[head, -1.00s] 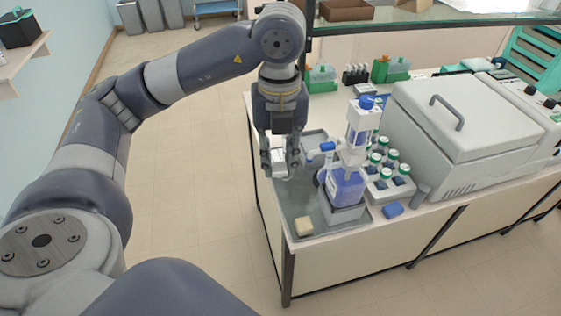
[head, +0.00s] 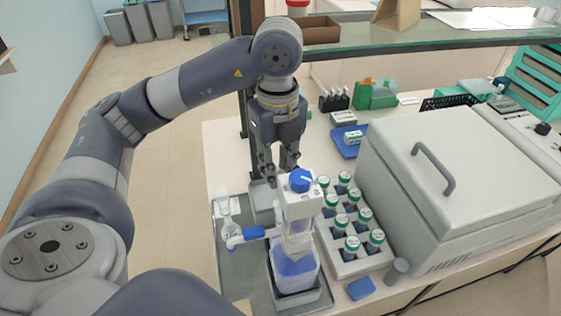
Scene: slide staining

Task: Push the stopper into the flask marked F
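A small clear flask-like vessel (head: 230,228) with a whitish top stands in the grey tray (head: 237,272), left of the blue dispenser nozzle. I cannot read any mark on it, so I cannot tell whether it is the flask marked F. I cannot make out a separate stopper. My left gripper (head: 279,177) points down behind the bottle dispenser, to the right of and beyond the clear vessel. Its fingers look apart, with nothing visible between them; the dispenser top partly hides the tips. My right gripper is not in view.
A dispenser bottle (head: 295,272) with blue liquid stands close in front of the gripper. A rack (head: 334,247) of green-capped bottles and a large grey lidded machine (head: 455,190) are to the right. A glass shelf (head: 400,33) crosses behind. The bench left of the blue tray (head: 345,147) is partly clear.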

